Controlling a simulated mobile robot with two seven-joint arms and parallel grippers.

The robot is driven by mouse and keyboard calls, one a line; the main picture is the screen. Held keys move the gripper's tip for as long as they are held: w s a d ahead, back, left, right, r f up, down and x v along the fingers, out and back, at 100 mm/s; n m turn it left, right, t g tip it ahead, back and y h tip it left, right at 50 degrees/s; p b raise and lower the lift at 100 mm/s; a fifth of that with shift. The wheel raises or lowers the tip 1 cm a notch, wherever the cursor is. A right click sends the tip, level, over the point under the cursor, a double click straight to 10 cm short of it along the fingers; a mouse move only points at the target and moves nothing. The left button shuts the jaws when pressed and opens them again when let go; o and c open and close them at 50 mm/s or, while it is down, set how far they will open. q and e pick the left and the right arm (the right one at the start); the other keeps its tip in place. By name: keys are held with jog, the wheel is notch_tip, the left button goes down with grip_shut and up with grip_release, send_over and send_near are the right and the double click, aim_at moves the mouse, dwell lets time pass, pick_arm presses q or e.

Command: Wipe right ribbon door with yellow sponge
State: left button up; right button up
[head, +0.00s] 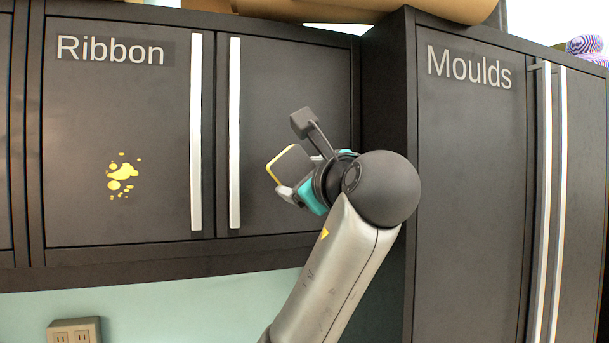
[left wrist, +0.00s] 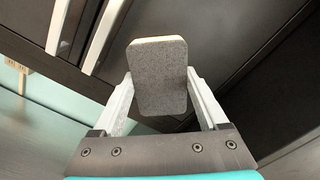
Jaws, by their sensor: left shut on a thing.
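The right ribbon door (head: 290,85) is a dark cabinet door with a vertical silver handle (head: 235,130) on its left side. No yellow marks show on its visible part; my arm hides some of its lower right. My left gripper (head: 290,178) is in front of this door, shut on the yellow sponge (head: 291,165). The sponge shows a grey face and a thin yellow edge. In the left wrist view the sponge (left wrist: 160,78) stands between both fingers, with the dark door behind it. I cannot tell whether it touches the door. My right gripper is not in view.
The left ribbon door (head: 110,210), labelled Ribbon, carries yellow spots (head: 123,178). The Moulds cabinet (head: 470,180) projects forward to the right of my arm. A wall outlet (head: 75,331) is below left. Brown rolls (head: 300,10) lie on top.

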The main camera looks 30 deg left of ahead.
pick_arm(q)
jog(key=shift+w+a+f+p, duration=0.15)
jog(key=shift+w+a+f, duration=0.1)
jog(key=shift+w+a, duration=0.5)
jog(key=shift+w+a+f+p, duration=0.15)
jog(key=shift+w+a+f, duration=0.1)
jog(key=shift+w+a, duration=0.45)
jog(key=shift+w+a+f+p, duration=0.2)
jog(key=shift+w+a, duration=0.3)
jog(key=shift+a, duration=0.4)
jog(key=shift+p+x, duration=0.4)
jog(key=shift+x, duration=0.6)
jog(key=shift+d, duration=0.1)
jog(key=w+d, duration=0.2)
jog(key=w, duration=0.1)
jog(key=shift+d+p, duration=0.2)
jog(key=shift+p, duration=0.15)
jog(key=shift+s+a, duration=1.4)
jog(key=shift+s, duration=0.05)
